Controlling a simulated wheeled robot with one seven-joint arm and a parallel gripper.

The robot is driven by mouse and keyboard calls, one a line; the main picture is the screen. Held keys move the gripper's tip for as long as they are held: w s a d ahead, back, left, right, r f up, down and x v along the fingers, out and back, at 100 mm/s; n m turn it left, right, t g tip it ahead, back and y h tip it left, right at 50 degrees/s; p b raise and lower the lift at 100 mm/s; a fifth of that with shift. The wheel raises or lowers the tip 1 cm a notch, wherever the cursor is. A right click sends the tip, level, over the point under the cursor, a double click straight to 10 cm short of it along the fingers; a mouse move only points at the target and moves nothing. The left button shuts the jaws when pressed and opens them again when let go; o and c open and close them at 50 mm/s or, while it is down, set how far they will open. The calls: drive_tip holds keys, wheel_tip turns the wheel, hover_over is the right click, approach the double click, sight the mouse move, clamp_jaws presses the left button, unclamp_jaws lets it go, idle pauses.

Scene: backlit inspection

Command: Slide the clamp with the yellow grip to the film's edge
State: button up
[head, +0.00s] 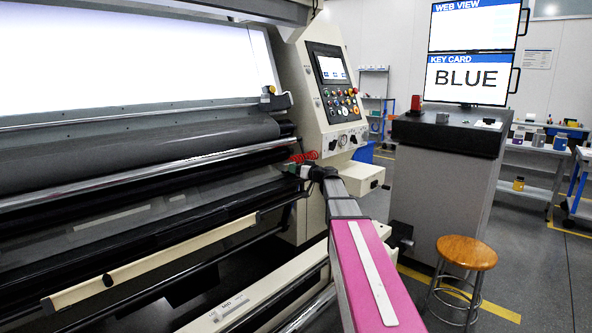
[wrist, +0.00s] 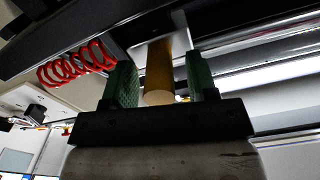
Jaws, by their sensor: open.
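In the wrist view a yellow-tan cylindrical grip (wrist: 159,72) hangs from a pale plate on a dark rail. My gripper (wrist: 161,84) has its two green fingers on either side of this grip, with a narrow gap seen at the right; contact at the left is unclear. The jaws are open. In the head view my gripper (head: 302,171) is at the right end of the machine's lower rollers, small and dark, and the grip there is hidden. A glossy, see-through film (head: 150,212) seems to run below the rollers; its edge cannot be made out.
A red coiled hose (wrist: 78,64) lies close to the left finger. The control panel (head: 332,85) stands just behind my gripper. A grey cabinet (head: 440,185) and wooden stool (head: 466,252) are at the right. A screen (head: 467,79) reads "KEY CARD BLUE".

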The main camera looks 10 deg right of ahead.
drive_tip(key=v, duration=1)
drive_tip(key=s+a+f+m+g+h, duration=0.1)
drive_tip(key=s+a+f+g, duration=0.3)
drive_tip(key=f, duration=0.4)
drive_tip(key=s+a+f+g+h, duration=0.1)
drive_tip(key=s+a+f+g, duration=0.1)
drive_tip(key=s+a+f, duration=0.35)
drive_tip(key=s+a+f+m+g+h, duration=0.1)
drive_tip(key=s+a+f+g, duration=0.3)
drive_tip(key=f, duration=0.6)
drive_tip(key=s+d+f+m+g+h, duration=0.1)
drive_tip(key=s+f+g+h, duration=0.1)
drive_tip(key=s+f, duration=0.4)
drive_tip(key=s+d+f+m+g+h, duration=0.2)
drive_tip(key=s+f+h, duration=0.3)
drive_tip(key=s, duration=0.7)
drive_tip(key=shift+s+d+f+g+h, duration=0.2)
drive_tip(key=shift+f+g+h, duration=0.1)
drive_tip(key=shift+f, duration=0.65)
